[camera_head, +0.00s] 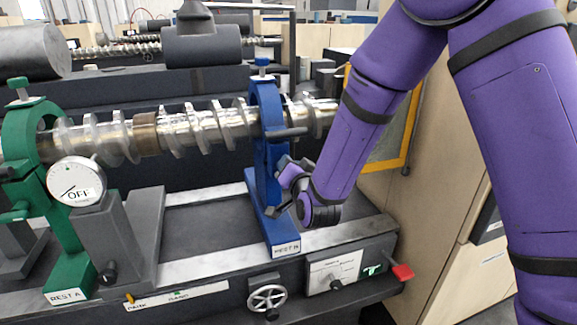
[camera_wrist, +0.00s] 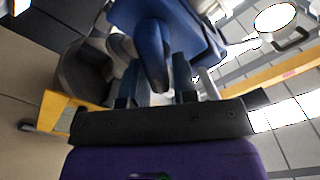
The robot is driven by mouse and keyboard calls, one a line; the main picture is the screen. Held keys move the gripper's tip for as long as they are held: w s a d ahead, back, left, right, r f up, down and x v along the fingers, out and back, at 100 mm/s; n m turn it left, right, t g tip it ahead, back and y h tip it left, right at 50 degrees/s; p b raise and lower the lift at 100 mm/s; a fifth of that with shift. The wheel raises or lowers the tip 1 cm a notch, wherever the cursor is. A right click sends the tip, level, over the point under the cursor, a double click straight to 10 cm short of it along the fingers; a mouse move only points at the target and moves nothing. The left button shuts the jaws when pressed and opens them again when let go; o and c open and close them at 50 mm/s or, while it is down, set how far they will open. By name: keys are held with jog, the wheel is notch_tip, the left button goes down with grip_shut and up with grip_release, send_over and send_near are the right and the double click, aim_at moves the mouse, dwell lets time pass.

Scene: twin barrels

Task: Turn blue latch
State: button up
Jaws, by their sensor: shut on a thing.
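The blue rest (camera_head: 265,110), labelled REST B, stands upright around the shiny lobed shaft (camera_head: 205,128). A dark blue bar (camera_head: 288,132) sticks out from its right side; I cannot tell whether it is part of the latch. My gripper (camera_head: 287,174) is at the right side of the blue rest, below that bar. In the wrist view, the rounded blue latch (camera_wrist: 152,62) lies between the two fingers of my gripper (camera_wrist: 158,82), which are shut on it. In the head view the held part is mostly hidden by the gripper.
A green rest (camera_head: 20,125), labelled REST A, holds the shaft's left end. A round dial (camera_head: 76,184) reading OFF stands beside it. A yellow frame (camera_head: 400,140) is behind my arm.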

jog(key=m, duration=0.3)
jog(key=f+m, duration=0.1)
jog(key=m, duration=0.1)
jog(key=shift+w+d+m, duration=0.1)
jog(key=shift+d+m, duration=0.2)
jog(key=shift+d, duration=0.1)
jog(key=m, duration=0.2)
jog(key=f+m, duration=0.1)
jog(key=m, duration=0.2)
dwell(0.3)
jog(key=o, duration=0.7)
jog(key=shift+o, duration=0.2)
jog(key=v, duration=0.7)
jog(key=shift+s, duration=0.25)
